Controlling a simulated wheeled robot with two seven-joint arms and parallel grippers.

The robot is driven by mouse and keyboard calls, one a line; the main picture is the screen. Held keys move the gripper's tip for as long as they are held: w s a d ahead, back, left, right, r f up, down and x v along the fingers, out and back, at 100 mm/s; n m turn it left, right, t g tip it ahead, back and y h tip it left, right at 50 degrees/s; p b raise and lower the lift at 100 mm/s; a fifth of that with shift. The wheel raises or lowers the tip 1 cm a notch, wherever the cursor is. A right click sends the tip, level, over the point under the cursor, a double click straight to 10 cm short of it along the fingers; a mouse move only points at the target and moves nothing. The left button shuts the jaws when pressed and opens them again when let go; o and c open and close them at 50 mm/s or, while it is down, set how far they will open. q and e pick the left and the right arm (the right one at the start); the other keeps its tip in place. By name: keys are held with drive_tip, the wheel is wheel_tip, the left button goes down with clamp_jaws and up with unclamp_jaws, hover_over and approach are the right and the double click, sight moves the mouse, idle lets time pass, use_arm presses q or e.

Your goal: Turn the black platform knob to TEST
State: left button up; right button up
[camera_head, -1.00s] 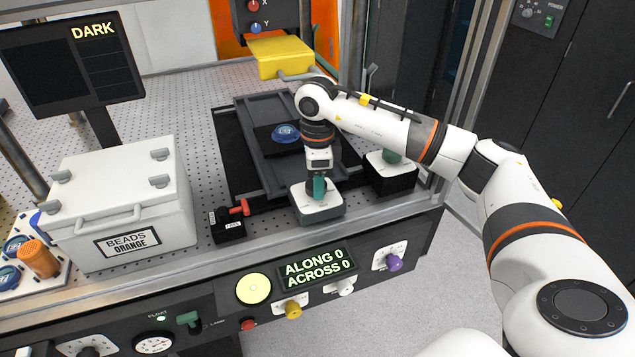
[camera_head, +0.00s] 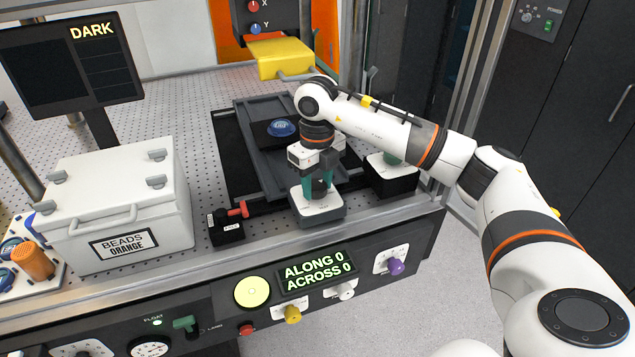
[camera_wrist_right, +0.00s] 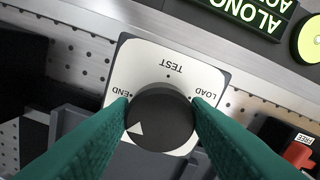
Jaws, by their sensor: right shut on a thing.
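The black platform knob (camera_head: 320,188) stands on a white-topped block (camera_head: 325,207) at the table's front edge. In the right wrist view the knob (camera_wrist_right: 160,118) sits on a plate (camera_wrist_right: 140,62) with END to its left, TEST above and LOAD to its right, the lettering upside down. The knob's white triangle mark is at its lower left, below END and away from TEST. My right gripper (camera_head: 318,187) points down over the block. Its green fingers press on both sides of the knob, so it is shut on the knob. My left gripper is not in view.
A small box with a red lever (camera_head: 238,210) is just left of the block, and another white-topped block (camera_head: 392,170) is to the right. The grey platform (camera_head: 262,168) lies behind. The front panel display (camera_head: 318,270) reads ALONG 0, ACROSS 0. A monitor (camera_head: 70,65) reads DARK.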

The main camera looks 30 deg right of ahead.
drive_tip(key=m, duration=0.3)
drive_tip(key=shift+r+m, duration=0.1)
drive_tip(key=shift+m, duration=0.3)
drive_tip(key=m, duration=0.3)
drive_tip(key=shift+w+a+m, duration=0.1)
drive_tip(key=shift+m, duration=0.2)
drive_tip(key=m, duration=0.6)
drive_tip(key=m+p, duration=0.1)
drive_tip(key=m, duration=0.4)
drive_tip(key=shift+w+a, duration=0.1)
drive_tip(key=m, duration=0.4)
drive_tip(key=shift+w+p, duration=0.1)
drive_tip(key=shift+p, duration=0.3)
drive_tip(key=shift+m, duration=0.4)
drive_tip(key=o, duration=1)
